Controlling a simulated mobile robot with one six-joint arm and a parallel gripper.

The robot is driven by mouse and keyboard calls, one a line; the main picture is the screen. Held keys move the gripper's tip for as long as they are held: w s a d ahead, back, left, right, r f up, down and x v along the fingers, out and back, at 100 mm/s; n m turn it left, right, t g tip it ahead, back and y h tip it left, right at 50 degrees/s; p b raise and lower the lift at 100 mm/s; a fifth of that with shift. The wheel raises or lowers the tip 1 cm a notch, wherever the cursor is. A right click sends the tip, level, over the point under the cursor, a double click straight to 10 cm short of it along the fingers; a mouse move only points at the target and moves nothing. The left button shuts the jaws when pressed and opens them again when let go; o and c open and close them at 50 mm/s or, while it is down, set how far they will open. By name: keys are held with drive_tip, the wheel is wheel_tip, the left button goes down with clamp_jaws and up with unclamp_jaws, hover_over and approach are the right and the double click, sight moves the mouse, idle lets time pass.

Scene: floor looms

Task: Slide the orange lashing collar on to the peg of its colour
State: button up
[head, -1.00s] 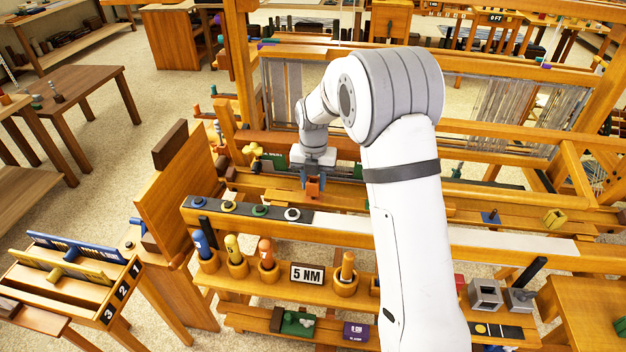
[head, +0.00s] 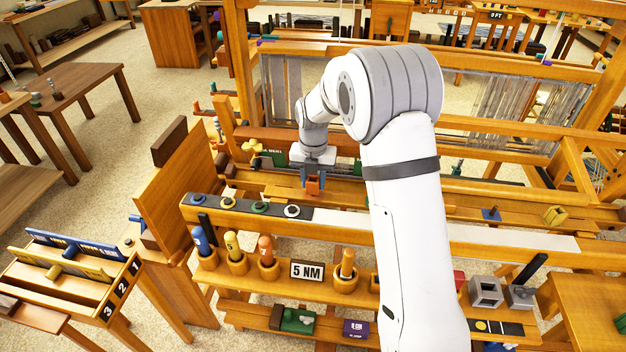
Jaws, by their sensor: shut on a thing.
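My gripper (head: 313,180) is at the middle of the head view, pointing down over the loom's wooden beams. It is shut on the orange lashing collar (head: 314,187), a small orange block shape between the blue fingers. The collar looks close above a wooden beam; I cannot tell whether it touches. An orange peg for it is not clearly visible; my arm and gripper hide part of that area.
In front, a rail carries a dark strip with several coloured rings (head: 260,208). Below it, a shelf holds handled tools in wooden cups (head: 268,268) and a "5 NM" sign (head: 307,271). A tall wooden panel (head: 180,190) stands to the left. Loom uprights rise behind.

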drive_tip(key=shift+f, duration=0.2)
drive_tip(key=shift+f+b, duration=0.55)
drive_tip(key=shift+f, duration=0.1)
drive_tip(key=o, duration=1.1)
drive_tip(key=shift+c, duration=0.2)
drive_tip(key=shift+r, duration=0.15)
wheel_tip(320, 180, up, 8)
drive_tip(key=shift+f+b, duration=0.2)
drive_tip(key=shift+b, duration=0.1)
idle(0.4)
